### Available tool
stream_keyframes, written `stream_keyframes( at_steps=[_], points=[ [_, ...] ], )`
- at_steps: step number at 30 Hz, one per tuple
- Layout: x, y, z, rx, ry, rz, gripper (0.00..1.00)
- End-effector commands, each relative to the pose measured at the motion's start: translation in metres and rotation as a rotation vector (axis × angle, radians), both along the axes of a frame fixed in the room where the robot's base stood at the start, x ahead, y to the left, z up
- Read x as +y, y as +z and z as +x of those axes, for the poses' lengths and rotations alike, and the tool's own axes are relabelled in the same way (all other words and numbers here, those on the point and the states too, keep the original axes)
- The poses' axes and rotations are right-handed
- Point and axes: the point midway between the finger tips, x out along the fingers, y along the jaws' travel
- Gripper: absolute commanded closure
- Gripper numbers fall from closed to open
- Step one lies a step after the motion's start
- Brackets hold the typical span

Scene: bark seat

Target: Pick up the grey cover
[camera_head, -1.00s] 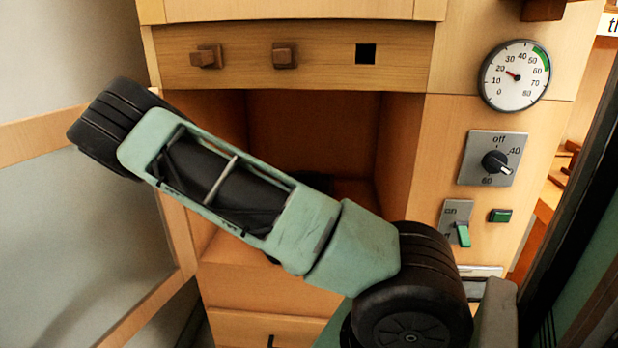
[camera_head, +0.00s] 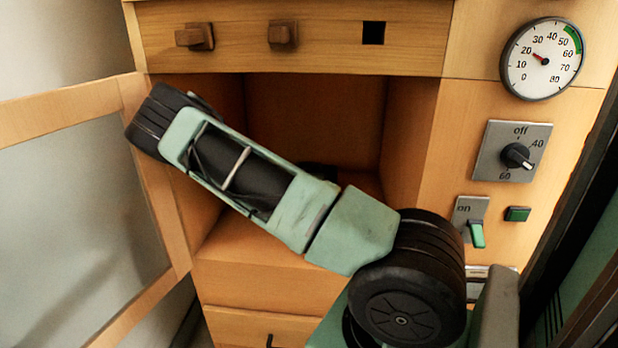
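I cannot make out a grey cover in view. My green and black arm crosses the middle of the picture in front of an open wooden compartment (camera_head: 315,120). A small dark shape (camera_head: 318,171) shows just above my arm inside the compartment; most of it is hidden and I cannot tell what it is. My gripper is not visible.
A glass-paned door (camera_head: 75,200) stands open at the left. Above the compartment is a panel with two wooden knobs (camera_head: 283,35) and a square hole (camera_head: 373,33). At the right are a round gauge (camera_head: 542,60), a dial (camera_head: 515,153) and a green switch (camera_head: 476,234).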

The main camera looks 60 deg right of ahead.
Motion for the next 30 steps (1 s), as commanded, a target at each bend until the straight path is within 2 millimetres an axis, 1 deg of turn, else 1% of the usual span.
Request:
stream_keyframes(
  at_steps=[5, 12, 15, 23, 26, 27, 28, 30],
  points=[
    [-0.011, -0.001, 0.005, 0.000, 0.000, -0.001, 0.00],
    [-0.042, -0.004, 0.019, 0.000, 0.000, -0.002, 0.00],
    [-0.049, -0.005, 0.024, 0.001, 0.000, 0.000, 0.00],
    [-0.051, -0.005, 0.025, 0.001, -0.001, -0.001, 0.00],
    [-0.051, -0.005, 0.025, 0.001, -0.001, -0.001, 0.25],
    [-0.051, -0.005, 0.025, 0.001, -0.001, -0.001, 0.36],
    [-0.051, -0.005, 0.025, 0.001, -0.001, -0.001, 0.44],
    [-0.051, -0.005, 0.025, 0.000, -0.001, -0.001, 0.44]
  ],
)
